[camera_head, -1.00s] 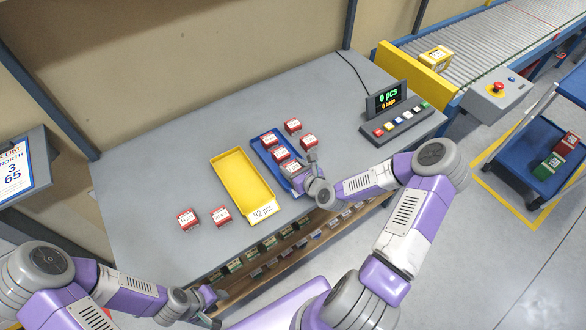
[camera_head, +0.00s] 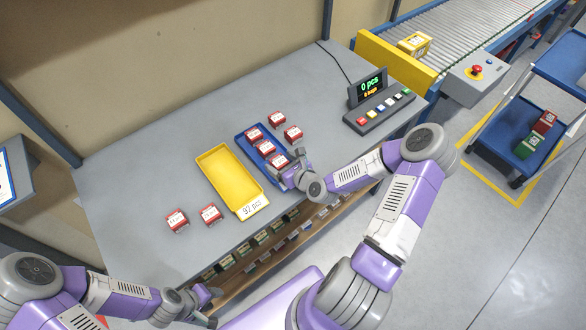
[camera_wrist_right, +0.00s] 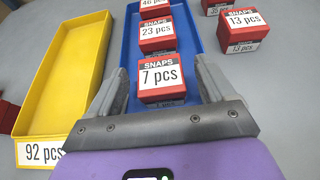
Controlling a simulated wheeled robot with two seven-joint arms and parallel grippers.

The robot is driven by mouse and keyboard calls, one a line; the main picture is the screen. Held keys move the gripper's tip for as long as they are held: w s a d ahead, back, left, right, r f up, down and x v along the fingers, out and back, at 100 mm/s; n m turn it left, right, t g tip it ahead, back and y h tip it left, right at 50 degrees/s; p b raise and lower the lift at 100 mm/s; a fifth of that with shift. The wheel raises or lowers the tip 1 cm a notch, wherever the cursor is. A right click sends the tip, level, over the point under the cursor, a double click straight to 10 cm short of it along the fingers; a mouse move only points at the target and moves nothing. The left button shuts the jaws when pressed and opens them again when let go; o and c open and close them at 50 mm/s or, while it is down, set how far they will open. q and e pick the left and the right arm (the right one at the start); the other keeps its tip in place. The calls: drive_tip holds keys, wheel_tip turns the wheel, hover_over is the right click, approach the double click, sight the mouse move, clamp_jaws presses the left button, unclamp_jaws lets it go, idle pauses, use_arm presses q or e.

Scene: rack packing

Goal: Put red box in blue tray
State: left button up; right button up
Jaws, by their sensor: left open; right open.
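The blue tray (camera_head: 243,141) lies on the grey table with a row of three red boxes in it. The nearest, labelled 7 pcs (camera_wrist_right: 161,76), stands at the tray's near end; behind it are the 23 pcs box (camera_wrist_right: 156,31) and the 46 pcs box (camera_wrist_right: 153,3). My right gripper (camera_head: 288,168) is open at the near end of the tray. In the right wrist view its fingers (camera_wrist_right: 160,72) stand either side of the 7 pcs box, with gaps visible. My left gripper (camera_head: 214,307) is open and empty, low at the table's front edge.
Two red boxes (camera_head: 277,117) (camera_head: 293,132) stand right of the tray, two more (camera_head: 176,220) (camera_head: 210,214) at the table's left. An empty yellow tray (camera_head: 218,168) lies beside the blue one. A button panel with display (camera_head: 371,88) is at the right.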

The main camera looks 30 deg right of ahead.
drive_tip(key=p+v, duration=0.1)
drive_tip(key=v, duration=0.7)
drive_tip(key=shift+d+p, duration=0.1)
drive_tip(key=shift+p, duration=0.25)
drive_tip(key=shift+p+v, duration=0.85)
drive_tip(key=shift+p, duration=0.05)
drive_tip(key=shift+s+r+p, duration=0.2)
drive_tip(key=shift+s+p, duration=0.2)
drive_tip(key=shift+s, duration=0.05)
